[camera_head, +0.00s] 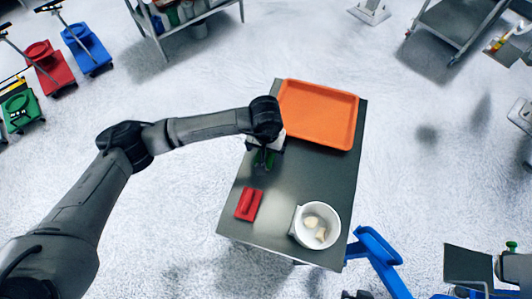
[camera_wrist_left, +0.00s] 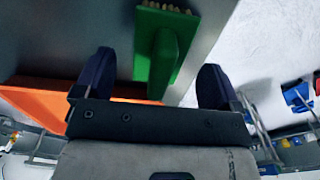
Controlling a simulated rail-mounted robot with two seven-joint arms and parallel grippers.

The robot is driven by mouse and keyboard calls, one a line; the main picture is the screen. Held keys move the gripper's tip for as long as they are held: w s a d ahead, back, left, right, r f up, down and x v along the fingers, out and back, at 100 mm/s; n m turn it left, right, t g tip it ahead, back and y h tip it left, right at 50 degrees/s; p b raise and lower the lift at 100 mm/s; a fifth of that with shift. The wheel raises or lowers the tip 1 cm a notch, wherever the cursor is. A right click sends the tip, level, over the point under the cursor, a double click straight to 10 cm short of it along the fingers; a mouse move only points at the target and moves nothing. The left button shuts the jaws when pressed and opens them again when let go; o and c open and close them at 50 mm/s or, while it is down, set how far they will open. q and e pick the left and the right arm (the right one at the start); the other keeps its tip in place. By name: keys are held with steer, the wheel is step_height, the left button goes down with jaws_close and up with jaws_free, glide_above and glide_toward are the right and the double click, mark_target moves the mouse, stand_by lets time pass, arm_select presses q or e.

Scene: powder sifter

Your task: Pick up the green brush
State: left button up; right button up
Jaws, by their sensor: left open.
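The green brush (camera_head: 264,160) lies on the dark table, mostly hidden under my left gripper in the head view. In the left wrist view the green brush (camera_wrist_left: 165,45) shows its green block, its handle and pale bristles at one edge. My left gripper (camera_head: 265,150) hangs over the brush. In the wrist view my left gripper (camera_wrist_left: 157,72) is open, with a dark finger on either side of the green handle. I cannot tell whether the fingers touch it. My right gripper is not in view.
The table's middle is bare.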

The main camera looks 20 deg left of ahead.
arm_select(q)
step_height(320, 180, down, 2)
steer(key=shift+f, duration=0.2)
steer(key=shift+r, duration=0.1)
steer(key=c, duration=1.1)
steer(key=shift+o, duration=0.2)
steer(key=shift+r, duration=0.5)
steer(key=r, duration=0.2)
steer(key=d+r, duration=0.1)
steer(key=r, duration=0.1)
steer(key=shift+s, duration=0.25)
steer(key=s+d+r, duration=0.5)
steer(key=d+r, duration=0.1)
steer(key=d, duration=0.3)
steer(key=shift+p, duration=0.35)
steer(key=shift+s+d, duration=0.1)
